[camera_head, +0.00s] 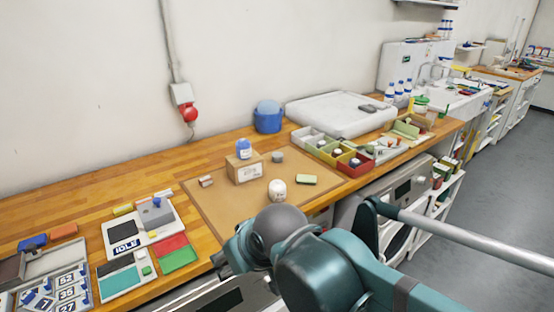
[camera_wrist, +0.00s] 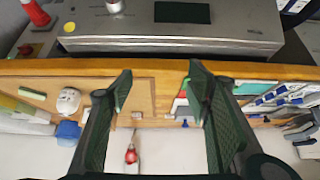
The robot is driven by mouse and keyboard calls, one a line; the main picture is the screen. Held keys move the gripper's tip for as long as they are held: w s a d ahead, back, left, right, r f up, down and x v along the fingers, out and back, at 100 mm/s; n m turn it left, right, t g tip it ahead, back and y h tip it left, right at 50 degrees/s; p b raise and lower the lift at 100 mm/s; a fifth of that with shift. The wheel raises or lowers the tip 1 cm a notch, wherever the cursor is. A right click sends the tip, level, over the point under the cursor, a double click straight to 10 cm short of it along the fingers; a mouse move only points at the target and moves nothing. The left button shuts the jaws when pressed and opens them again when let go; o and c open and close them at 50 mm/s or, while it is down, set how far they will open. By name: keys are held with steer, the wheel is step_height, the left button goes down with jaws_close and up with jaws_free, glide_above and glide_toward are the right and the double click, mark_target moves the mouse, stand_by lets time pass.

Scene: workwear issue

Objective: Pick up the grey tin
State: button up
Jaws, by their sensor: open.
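A small grey tin (camera_head: 277,157) stands on the brown mat (camera_head: 232,208) in the head view, just right of a cardboard box (camera_head: 245,168) with a blue-and-white jar (camera_head: 244,148) on top. I cannot make the tin out in the wrist view. My gripper (camera_wrist: 158,86) is open in the wrist view, with nothing between its fingers. It is apart from the tin, over the front side of the bench. In the head view my own arm hides the gripper.
A white rounded object (camera_head: 277,190), a green block (camera_head: 306,179) and a small wooden block (camera_head: 206,181) are also on the mat. A blue bin (camera_head: 268,117) stands behind. Coloured open boxes (camera_head: 355,164) line the right. The mat's left front is clear.

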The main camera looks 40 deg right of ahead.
steer(key=shift+r, duration=3.15)
steer(key=w+d+r+m+g+h+p, duration=0.1)
steer(key=w+d+r+m+p, duration=0.1)
steer(key=w+d+r+p, duration=0.4)
steer(key=w+d+r+m+p, duration=0.1)
steer(key=w+d+r+m, duration=0.15)
steer(key=w, duration=0.65)
steer(key=m+g+h+p, duration=0.3)
steer(key=m+p, duration=0.6)
steer(key=p, duration=0.6)
glide_above(277, 157)
step_height(277, 157, down, 9)
steer(key=shift+n, duration=0.25)
steer(key=f, duration=0.4)
steer(key=shift+s+a+f, duration=0.25)
steer(key=shift+a+f, duration=0.05)
steer(key=shift+a, duration=0.05)
steer(key=shift+f, duration=0.1)
